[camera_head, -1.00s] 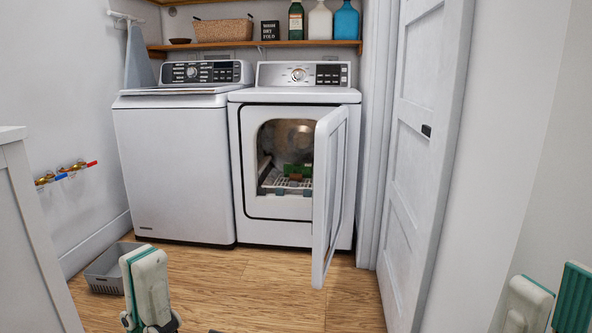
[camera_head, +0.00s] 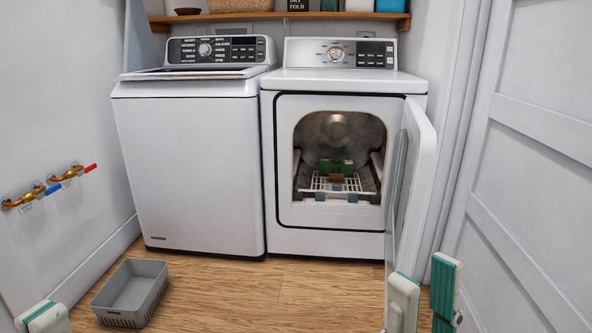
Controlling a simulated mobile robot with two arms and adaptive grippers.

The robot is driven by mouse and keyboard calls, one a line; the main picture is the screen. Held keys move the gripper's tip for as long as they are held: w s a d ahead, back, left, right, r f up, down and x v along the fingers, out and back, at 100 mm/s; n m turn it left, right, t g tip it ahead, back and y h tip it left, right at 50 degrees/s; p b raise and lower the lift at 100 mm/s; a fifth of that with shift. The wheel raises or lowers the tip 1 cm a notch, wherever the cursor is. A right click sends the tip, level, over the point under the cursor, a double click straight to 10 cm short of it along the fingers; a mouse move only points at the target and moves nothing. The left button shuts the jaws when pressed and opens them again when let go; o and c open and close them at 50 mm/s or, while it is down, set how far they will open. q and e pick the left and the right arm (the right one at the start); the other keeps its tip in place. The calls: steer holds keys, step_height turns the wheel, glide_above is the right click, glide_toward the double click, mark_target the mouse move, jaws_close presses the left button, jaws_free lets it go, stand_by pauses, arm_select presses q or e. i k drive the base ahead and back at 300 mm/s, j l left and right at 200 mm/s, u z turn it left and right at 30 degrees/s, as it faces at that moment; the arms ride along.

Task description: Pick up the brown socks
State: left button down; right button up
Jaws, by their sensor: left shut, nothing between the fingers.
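A small brown bundle (camera_head: 336,178), which looks like the brown socks, lies inside the open dryer (camera_head: 345,240), in front of a green item (camera_head: 335,167). It is small, and its shape is hard to make out. My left gripper (camera_head: 43,318) is at the bottom left corner, shut and empty, partly cut off by the frame edge. My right gripper (camera_head: 424,298) is at the bottom right, in front of the dryer door, with its two fingers apart and nothing between them. Both grippers are well away from the brown bundle.
The dryer door (camera_head: 412,190) stands open toward me on the right. A white rack (camera_head: 342,186) is in the drum. A washer (camera_head: 190,165) stands left of the dryer. A grey basket (camera_head: 133,290) sits on the floor. The floor in front of the dryer is clear.

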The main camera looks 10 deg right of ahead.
mark_target(333, 178)
steer(key=i+z, duration=0.15)
steer(key=i, duration=1.55)
steer(key=i+u, duration=0.1)
steer(key=i, duration=0.95)
steer(key=j, duration=0.05)
